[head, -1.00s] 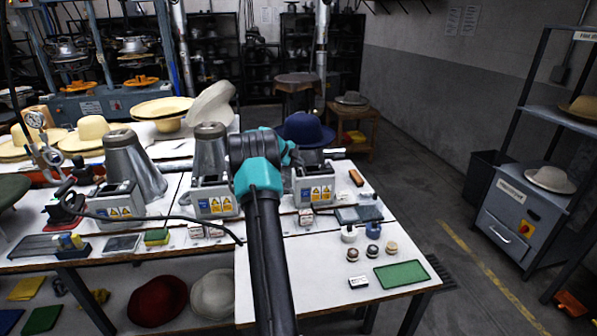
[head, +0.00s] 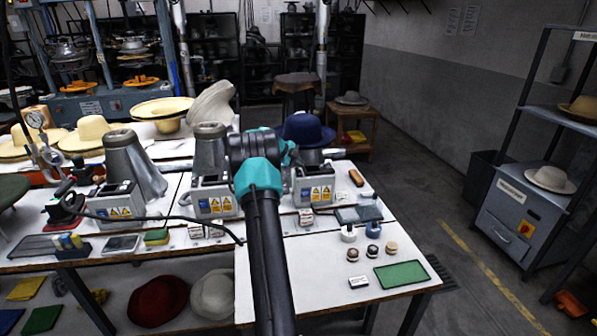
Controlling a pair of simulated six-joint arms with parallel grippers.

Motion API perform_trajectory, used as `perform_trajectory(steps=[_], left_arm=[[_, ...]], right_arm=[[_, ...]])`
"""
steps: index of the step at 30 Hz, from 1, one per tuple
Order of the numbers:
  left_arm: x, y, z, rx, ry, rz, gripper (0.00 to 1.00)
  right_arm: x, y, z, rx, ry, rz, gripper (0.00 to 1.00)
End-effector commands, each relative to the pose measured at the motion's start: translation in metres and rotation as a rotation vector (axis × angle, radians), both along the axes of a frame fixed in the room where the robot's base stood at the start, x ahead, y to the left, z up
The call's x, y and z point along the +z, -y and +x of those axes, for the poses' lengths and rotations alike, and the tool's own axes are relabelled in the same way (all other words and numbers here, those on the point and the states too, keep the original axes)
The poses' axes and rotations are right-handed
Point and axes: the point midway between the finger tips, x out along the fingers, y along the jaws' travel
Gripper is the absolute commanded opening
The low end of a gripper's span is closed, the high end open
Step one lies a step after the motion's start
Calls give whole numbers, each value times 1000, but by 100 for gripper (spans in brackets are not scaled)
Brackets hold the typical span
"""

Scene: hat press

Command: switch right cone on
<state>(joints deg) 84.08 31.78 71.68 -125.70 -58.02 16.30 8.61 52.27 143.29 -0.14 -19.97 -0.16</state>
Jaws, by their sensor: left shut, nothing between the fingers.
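The right cone (head: 311,156) is a grey steamer largely hidden behind my left arm's wrist and under a dark blue hat (head: 307,129). Its grey box base (head: 316,189) with yellow and blue labels stands on the white table. The switch is not clearly visible. My right gripper is not in view.
Two more grey cones, the middle one (head: 209,150) and the left one (head: 130,158), stand to the left. A black cable crosses the left part.

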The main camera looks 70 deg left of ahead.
Motion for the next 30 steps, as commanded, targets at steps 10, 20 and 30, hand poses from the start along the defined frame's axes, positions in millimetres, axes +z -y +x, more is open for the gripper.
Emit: perform_trajectory(steps=[10, 20, 30], left_arm=[[0, 0, 0, 0, 0, 0, 0], [-8, -1, 0, 0, 1, -1, 0], [-9, -1, 0, 0, 0, 0, 0]], right_arm=[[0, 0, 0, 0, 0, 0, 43], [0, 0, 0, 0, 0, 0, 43], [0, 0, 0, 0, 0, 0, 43]])
